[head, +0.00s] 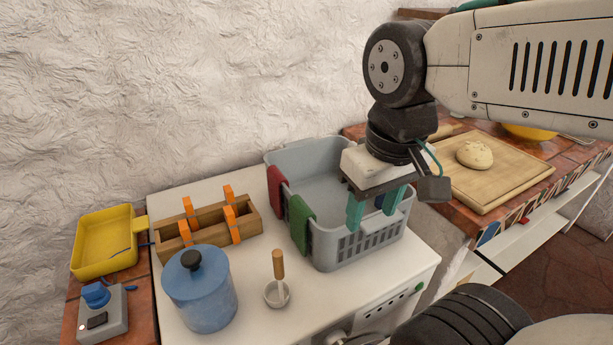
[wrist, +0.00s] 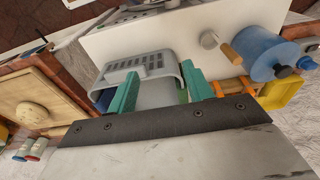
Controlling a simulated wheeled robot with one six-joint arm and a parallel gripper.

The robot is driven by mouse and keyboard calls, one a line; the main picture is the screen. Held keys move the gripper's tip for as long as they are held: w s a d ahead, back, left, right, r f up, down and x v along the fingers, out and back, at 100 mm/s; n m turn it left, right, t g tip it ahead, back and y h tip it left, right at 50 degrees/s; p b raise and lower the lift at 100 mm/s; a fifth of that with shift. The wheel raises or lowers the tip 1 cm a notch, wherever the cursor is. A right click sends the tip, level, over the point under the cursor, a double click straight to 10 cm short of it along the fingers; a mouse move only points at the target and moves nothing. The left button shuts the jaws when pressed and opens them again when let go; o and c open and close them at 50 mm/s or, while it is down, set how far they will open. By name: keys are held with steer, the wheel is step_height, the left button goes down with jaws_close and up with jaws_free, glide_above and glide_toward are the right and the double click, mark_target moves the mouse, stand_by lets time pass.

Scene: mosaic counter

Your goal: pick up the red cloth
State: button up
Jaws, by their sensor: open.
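The red cloth (head: 276,190) hangs folded over the left rim of the grey basket (head: 372,243), towards its back corner. A green cloth (head: 300,222) hangs on the same rim, nearer the front. My gripper (head: 375,207) is open, with teal fingers pointing down over the right part of the basket, to the right of both cloths and apart from them. In the wrist view, the open fingers (wrist: 162,92) frame part of the basket (wrist: 150,66). I cannot make out the red cloth in the wrist view.
On the white counter stand a blue lidded pot (head: 201,292), a wooden-handled utensil (head: 278,277) and a wooden rack with orange clips (head: 205,228). A yellow pan (head: 104,243) lies at left. A board with dough (head: 474,155) is at right. The wall rises behind.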

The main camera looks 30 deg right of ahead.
steer(key=w+r, duration=0.1)
steer(key=w, duration=1.1)
steer(key=g, duration=0.1)
glide_above(277, 172)
steer(key=f, duration=0.6)
steer(key=shift+d+f, duration=0.1)
steer(key=shift+d, duration=0.1)
steer(key=f, duration=0.6)
steer(key=shift+a+f, duration=0.2)
steer(key=shift+f, duration=0.55)
steer(key=c, duration=1.1)
